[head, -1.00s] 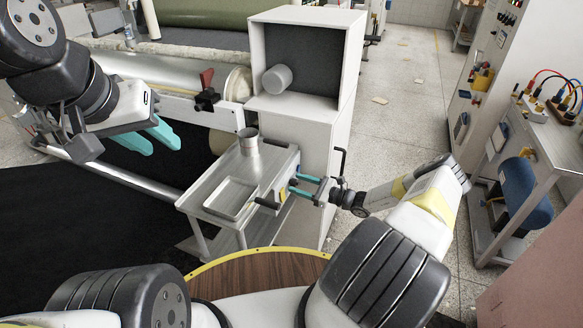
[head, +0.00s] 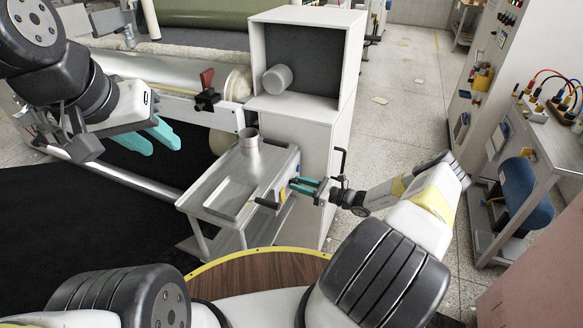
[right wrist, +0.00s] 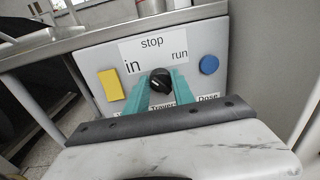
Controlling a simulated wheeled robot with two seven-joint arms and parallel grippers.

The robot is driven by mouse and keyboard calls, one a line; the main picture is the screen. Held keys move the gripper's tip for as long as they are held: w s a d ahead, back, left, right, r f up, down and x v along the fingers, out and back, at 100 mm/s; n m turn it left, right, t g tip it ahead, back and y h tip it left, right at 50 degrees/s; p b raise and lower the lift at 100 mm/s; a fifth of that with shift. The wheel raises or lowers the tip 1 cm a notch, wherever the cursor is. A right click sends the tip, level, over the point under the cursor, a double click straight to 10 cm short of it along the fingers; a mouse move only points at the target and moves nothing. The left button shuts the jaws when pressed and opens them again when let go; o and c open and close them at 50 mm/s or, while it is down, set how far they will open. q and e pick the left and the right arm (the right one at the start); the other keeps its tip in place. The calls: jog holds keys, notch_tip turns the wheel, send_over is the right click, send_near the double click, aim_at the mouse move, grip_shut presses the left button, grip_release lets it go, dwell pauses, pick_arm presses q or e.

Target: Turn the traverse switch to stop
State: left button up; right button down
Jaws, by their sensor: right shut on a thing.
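The traverse switch is a black round knob (right wrist: 160,80) on a light panel (right wrist: 92,60) at the table's side. The label (right wrist: 152,50) above it reads "in", "stop" and "run", with "stop" at the top. The knob has a small pale mark, but I cannot tell which word it points to. My right gripper (right wrist: 161,88) is shut on the knob, a teal finger on each side; it also shows at the panel in the head view (head: 304,186). My left gripper (head: 162,146) is open and empty, away at the upper left.
A yellow switch (right wrist: 111,86) sits left of the knob and a blue button (right wrist: 209,64) right of it. A metal cup (head: 249,142) stands on the steel table (head: 200,190). A white cabinet (head: 333,150) rises behind. A crank handle (head: 341,160) stands close to my right gripper.

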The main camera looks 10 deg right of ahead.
jog(key=shift+w+d+m, duration=0.1)
jog(key=shift+m, duration=3.6)
jog(key=c, duration=1.1)
grip_release()
jog(key=shift+o, duration=0.2)
jog(key=v, duration=0.7)
jog(key=shift+s+d, duration=0.2)
jog(key=shift+d, duration=0.15)
jog(key=shift+r, duration=0.1)
